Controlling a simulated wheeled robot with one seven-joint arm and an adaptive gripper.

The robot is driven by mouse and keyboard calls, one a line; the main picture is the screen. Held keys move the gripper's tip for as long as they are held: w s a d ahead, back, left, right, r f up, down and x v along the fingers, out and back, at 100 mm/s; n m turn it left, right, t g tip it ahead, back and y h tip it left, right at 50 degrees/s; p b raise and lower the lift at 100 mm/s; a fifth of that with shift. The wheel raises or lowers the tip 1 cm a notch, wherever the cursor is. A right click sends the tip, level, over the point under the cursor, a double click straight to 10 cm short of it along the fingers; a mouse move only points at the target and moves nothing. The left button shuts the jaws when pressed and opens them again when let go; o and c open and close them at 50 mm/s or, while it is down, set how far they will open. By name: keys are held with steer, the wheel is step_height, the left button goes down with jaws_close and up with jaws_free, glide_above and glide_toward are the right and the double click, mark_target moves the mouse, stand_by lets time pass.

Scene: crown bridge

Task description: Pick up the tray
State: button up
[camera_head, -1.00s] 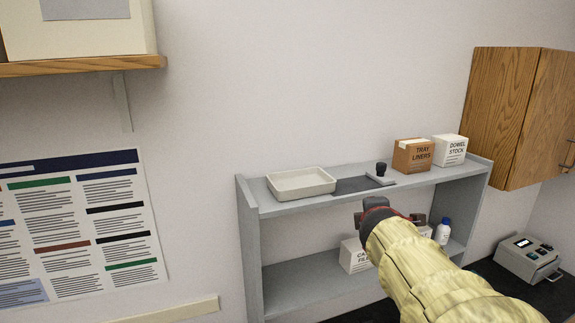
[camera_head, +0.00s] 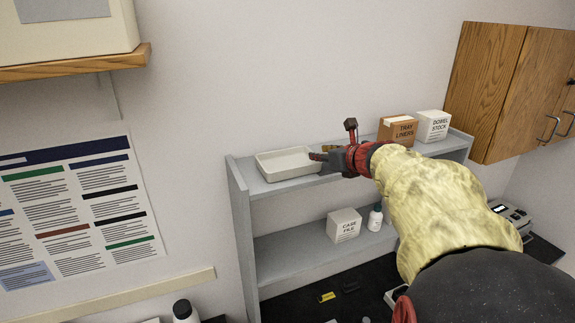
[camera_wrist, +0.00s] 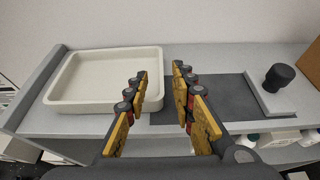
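The tray (camera_head: 286,168) is a shallow, empty off-white rectangular dish on the top of the grey shelf unit, near its left end. It also shows in the wrist view (camera_wrist: 68,104), left of centre, with its right wall close to my left finger. My gripper (camera_head: 322,157) is at the tray's right end in the head view. I cannot tell whether the left finger touches the tray.
A dark mat (camera_wrist: 213,92) lies right of the tray, with a black-knobbed grey block (camera_wrist: 272,94) on its right. A brown box (camera_head: 397,129) and a white box (camera_head: 433,126) stand farther right. A lower shelf holds a white box (camera_head: 344,225) and a bottle (camera_head: 375,217).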

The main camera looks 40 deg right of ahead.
steer(key=x, duration=0.4)
steer(key=shift+w+d+p, duration=0.1)
steer(key=shift+w+p, duration=0.1)
steer(key=shift+p, duration=0.2)
steer(key=shift+s, duration=0.1)
steer(key=shift+c, duration=0.7)
jaws_close()
